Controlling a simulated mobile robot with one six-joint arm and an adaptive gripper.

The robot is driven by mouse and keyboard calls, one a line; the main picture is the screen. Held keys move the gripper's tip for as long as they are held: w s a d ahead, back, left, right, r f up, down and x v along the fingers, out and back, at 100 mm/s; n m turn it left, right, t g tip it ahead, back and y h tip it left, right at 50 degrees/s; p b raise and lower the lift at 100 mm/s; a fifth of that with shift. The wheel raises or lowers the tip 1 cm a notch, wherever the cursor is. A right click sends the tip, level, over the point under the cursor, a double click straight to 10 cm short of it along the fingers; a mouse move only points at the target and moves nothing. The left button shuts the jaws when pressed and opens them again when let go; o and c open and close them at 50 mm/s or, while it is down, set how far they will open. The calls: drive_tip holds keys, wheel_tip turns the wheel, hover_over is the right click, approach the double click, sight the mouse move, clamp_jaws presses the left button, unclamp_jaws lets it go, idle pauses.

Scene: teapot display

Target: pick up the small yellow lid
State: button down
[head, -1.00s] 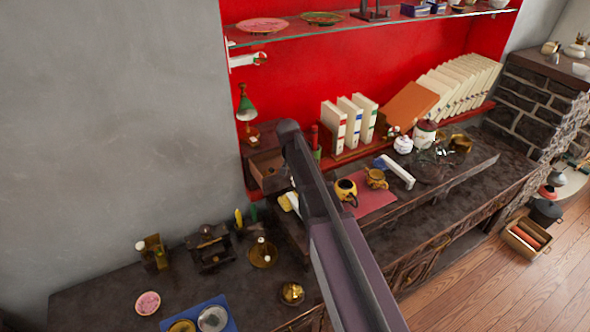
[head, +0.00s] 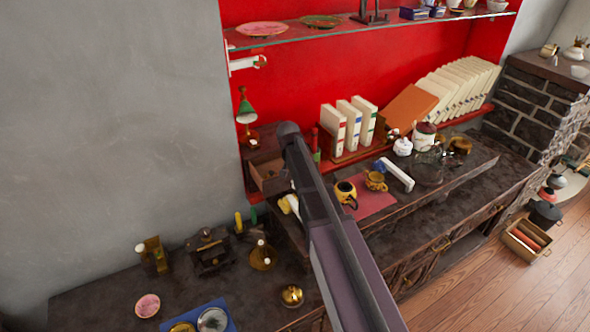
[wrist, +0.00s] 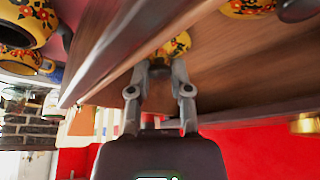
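The small yellow lid (wrist: 176,46) with red flowers shows in the wrist view, at the ends of my fingers. My gripper (wrist: 164,62) has its two fingertips right at the lid, with a gap between them. I cannot tell whether they press on it. The dark wooden surface (wrist: 225,60) is close around the lid. In the head view my own arm crosses the middle, and I cannot make out the lid or my gripper there.
A yellow teapot (head: 345,190) and a yellow cup (head: 376,181) stand on a pink mat (head: 372,205). The teapot also shows in the wrist view (wrist: 28,20). A small open drawer box (head: 268,175) is left of my arm. White binders (head: 350,123) stand behind.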

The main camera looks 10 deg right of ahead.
drive_tip(key=shift+r, duration=0.15)
idle(0.3)
drive_tip(key=shift+r+p, duration=0.15)
drive_tip(key=shift+p, duration=0.3)
wheel_tip(320, 180, up, 9)
drive_tip(key=p, duration=0.9)
drive_tip(key=shift+r, duration=0.1)
wheel_tip(320, 180, down, 5)
drive_tip(key=b, duration=0.5)
drive_tip(key=shift+r, duration=0.1)
idle(0.4)
drive_tip(key=shift+r+p, duration=2.4)
drive_tip(key=shift+p, duration=0.2)
drive_tip(key=shift+a, duration=0.15)
